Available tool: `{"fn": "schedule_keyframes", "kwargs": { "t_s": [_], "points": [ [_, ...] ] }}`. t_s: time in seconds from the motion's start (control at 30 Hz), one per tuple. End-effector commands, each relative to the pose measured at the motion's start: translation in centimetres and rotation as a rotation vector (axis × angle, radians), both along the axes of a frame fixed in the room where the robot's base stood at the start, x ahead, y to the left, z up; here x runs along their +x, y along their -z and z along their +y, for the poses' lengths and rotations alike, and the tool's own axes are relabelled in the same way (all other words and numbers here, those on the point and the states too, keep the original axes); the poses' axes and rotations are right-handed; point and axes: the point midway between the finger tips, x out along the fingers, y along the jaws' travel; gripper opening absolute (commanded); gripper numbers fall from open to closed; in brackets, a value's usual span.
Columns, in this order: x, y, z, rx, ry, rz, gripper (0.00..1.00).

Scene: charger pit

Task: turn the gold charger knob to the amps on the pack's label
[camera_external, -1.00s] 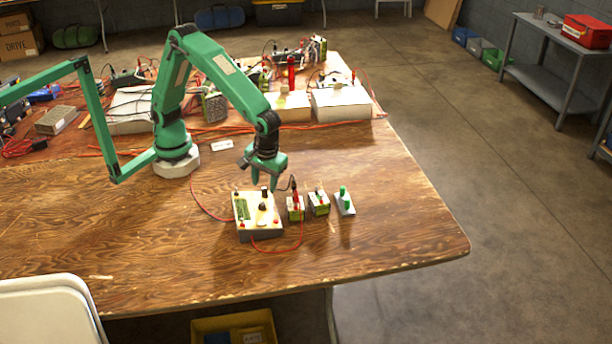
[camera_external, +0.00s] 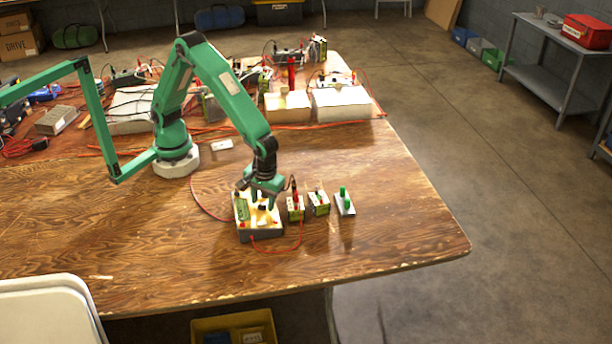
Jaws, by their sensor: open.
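The charger (camera_external: 259,231) is a cream-topped box with a grey front, near the middle of the wooden table. A green panel (camera_external: 243,210) shows on its left side. My green gripper (camera_external: 262,204) is over the charger's top, pointing down, with its fingers open around or just above a dark knob. The fingers hide much of the charger's top, and I cannot make out a gold knob or its setting. Two small packs stand right of the charger: one with a red plug (camera_external: 295,207) and one beside it (camera_external: 319,204). Their labels are too small to read.
A small block with a green post (camera_external: 344,202) stands right of the packs. A red wire (camera_external: 286,250) loops in front of the charger. Pale boxes (camera_external: 341,104) and other gear crowd the table's back. The front and right of the table are clear.

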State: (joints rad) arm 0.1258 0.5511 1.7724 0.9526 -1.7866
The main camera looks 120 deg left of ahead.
Motion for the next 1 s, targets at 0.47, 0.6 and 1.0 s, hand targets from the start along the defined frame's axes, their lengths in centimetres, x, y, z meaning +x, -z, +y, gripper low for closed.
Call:
{"fn": "schedule_keyframes", "kwargs": {
  "t_s": [0.47, 0.6, 1.0],
  "points": [
    [-0.04, 0.34, 0.00, 0.000, 0.000, 0.000, 0.14],
    [-0.04, 0.32, 0.00, 0.000, 0.000, 0.000, 0.00],
    [-0.06, 0.27, 0.00, -0.011, 0.074, -0.009, 0.00]
  ]
}}
